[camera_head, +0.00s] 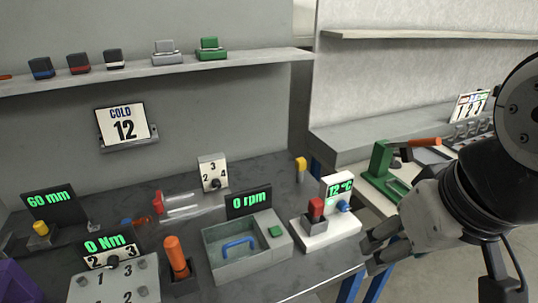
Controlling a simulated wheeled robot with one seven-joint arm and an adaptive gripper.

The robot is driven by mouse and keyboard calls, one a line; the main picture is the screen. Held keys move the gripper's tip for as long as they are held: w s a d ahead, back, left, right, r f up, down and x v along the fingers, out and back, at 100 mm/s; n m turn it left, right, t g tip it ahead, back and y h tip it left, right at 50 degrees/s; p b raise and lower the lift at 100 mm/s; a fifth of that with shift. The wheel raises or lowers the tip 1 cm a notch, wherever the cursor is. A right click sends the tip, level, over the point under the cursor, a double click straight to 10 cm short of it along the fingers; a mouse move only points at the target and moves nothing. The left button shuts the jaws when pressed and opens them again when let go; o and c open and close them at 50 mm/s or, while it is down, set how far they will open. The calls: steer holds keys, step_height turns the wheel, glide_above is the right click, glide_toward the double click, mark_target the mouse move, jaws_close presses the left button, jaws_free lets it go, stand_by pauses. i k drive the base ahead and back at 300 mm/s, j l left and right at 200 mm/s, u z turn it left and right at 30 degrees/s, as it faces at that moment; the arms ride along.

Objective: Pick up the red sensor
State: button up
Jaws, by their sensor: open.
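Two red things could be the red sensor, and I cannot tell which. One is a red-topped upright piece (316,208) on the white station (330,232) with the 12 °C display. The other is a dark block with a red band (79,64) on the wall shelf, between a blue-banded block (41,68) and a white-banded block (113,59). My gripper (372,256) is open at the right, in front of the table edge, just right of and below the white station. I see nothing between its fingers.
A grey tray (215,262) with a blue handle stands left of the white station. An orange-handled tool (176,257) stands upright further left. A green clamp-like device (380,165) is on the bench behind my arm. The shelf (240,62) runs along the wall.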

mark_target(316, 206)
steer(key=i+l, duration=0.2)
steer(key=l, duration=0.15)
steer(key=i+l, duration=0.15)
steer(key=l, duration=0.15)
steer(key=i+l, duration=0.2)
steer(key=l, duration=0.15)
steer(key=j+u, duration=0.05)
